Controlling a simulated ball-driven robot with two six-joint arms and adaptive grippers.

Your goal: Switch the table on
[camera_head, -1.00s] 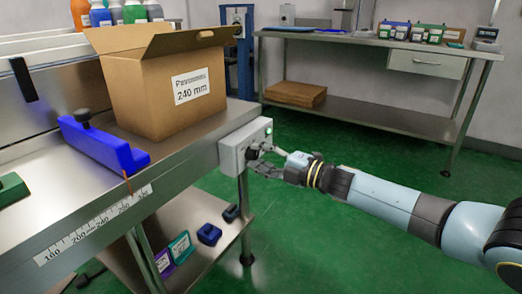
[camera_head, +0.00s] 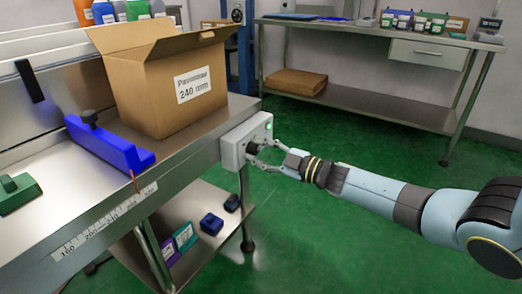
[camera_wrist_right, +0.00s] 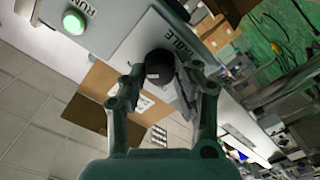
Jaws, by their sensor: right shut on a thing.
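The grey control box (camera_head: 238,148) is fixed to the front right corner of the steel table (camera_head: 190,160). It carries a black round knob (camera_wrist_right: 158,70) beside the label "TABLE", and a green lamp (camera_wrist_right: 73,22) labelled "RUN" that looks lit in the right wrist view. My right gripper (camera_head: 257,153) is at the box's face, shut on the black knob, with one finger on each side of it in the right wrist view (camera_wrist_right: 165,85). The knob's pointer position is hard to read. My left gripper is not in view.
An open cardboard box (camera_head: 165,100) marked 240 mm stands on the table behind a blue stop (camera_head: 108,145). A lower shelf (camera_head: 190,225) holds small blocks. A steel bench (camera_head: 370,45) stands at the back. Green floor to the right is clear.

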